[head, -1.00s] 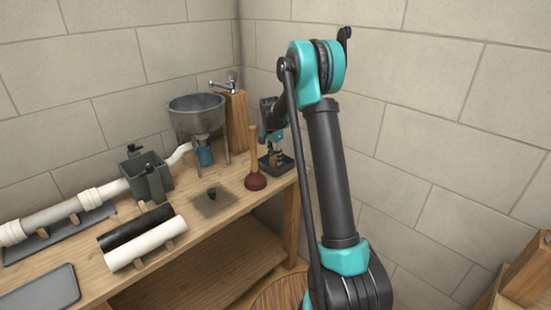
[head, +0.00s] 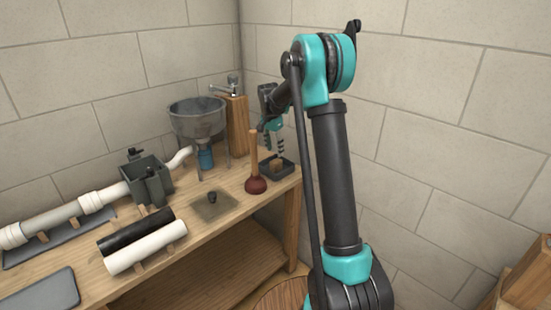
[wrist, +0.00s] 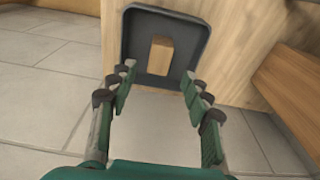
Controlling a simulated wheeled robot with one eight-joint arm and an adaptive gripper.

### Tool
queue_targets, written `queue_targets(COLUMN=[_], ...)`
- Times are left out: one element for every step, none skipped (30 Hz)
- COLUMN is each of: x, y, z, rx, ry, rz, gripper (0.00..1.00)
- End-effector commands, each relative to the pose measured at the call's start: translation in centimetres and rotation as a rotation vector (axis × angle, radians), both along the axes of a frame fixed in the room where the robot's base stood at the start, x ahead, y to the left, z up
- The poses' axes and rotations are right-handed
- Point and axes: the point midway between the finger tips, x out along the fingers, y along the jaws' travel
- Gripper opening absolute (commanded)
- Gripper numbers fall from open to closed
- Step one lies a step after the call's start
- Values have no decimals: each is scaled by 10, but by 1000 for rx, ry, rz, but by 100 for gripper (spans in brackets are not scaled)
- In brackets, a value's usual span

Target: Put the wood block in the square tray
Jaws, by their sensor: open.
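The wood block (head: 276,164) sits inside the dark square tray (head: 290,173) at the right end of the workbench. The wrist view shows the block (wrist: 160,56) standing in the tray (wrist: 128,36), within its raised rim. My gripper (head: 274,146) is above the tray, apart from the block. In the wrist view my gripper (wrist: 158,80) is open, with nothing between its fingers. The block lies ahead of the gap between the fingertips.
A red plunger (head: 255,185) stands just left of the tray. A metal funnel basin (head: 198,118) on legs and a tap on a wooden post (head: 237,125) are behind. Pipes (head: 145,247) lie farther left on the bench. The wall is close behind the tray.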

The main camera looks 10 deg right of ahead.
Motion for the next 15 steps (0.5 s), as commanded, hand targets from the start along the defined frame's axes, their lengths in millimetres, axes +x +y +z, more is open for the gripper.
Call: queue_targets(x=[-1, -1, -2, -2, -2, -3, -3, -3, -3, -3, -4, -7, -10, -14, -22], y=[1, 2, 2, 3, 3, 3, 4, 4, 4, 4, 4, 4, 3, 2, 0], z=[10, 16, 22, 27, 31, 36, 39, 41, 44, 46, 47, 49, 50, 51, 52], rx=[0, 0, 0, 0, 0, 0, 0, 0, 0, 0, 0, 0, 1, 1, 2], ry=[0, 0, 0, 0, 0, 0, 0, 0, 0, 0, -1, -2, -3, -5, -10], rz=[0, 0, 0, 0, 0, 0, 0, 0, 0, 0, 2, 6, 14, 24, 43], gripper=[49, 49, 49, 49, 49, 49, 49, 49, 49, 49, 49, 49, 49, 49, 49])
